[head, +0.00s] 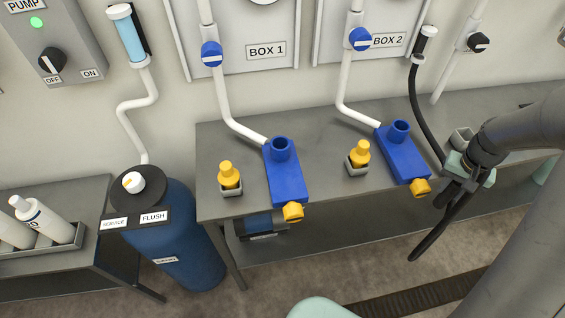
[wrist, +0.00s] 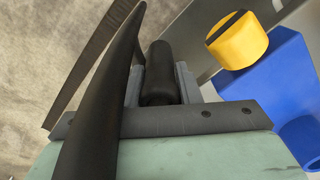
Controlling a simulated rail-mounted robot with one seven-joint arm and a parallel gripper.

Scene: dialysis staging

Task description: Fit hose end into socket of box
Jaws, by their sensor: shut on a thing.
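My gripper (head: 462,184) is at the right of the bench in the head view, beside the right blue box (head: 403,158). It is shut on a black hose (head: 422,110), which runs down from a wall fitting; a black length also hangs below the gripper. In the wrist view, a black cylindrical hose part (wrist: 159,72) sits between the fingers, and the hose (wrist: 95,120) loops in front. The right box has a round upward socket (head: 400,130) and a yellow cap (head: 420,187) at its front. The left blue box (head: 285,178) looks alike.
Yellow plugs stand in grey holders left of each box, one (head: 229,178) and another (head: 359,156). White pipes run from the wall to both boxes. A grey holder (head: 461,138) is behind my gripper. A dark blue tank (head: 175,245) stands left of the bench (head: 330,202).

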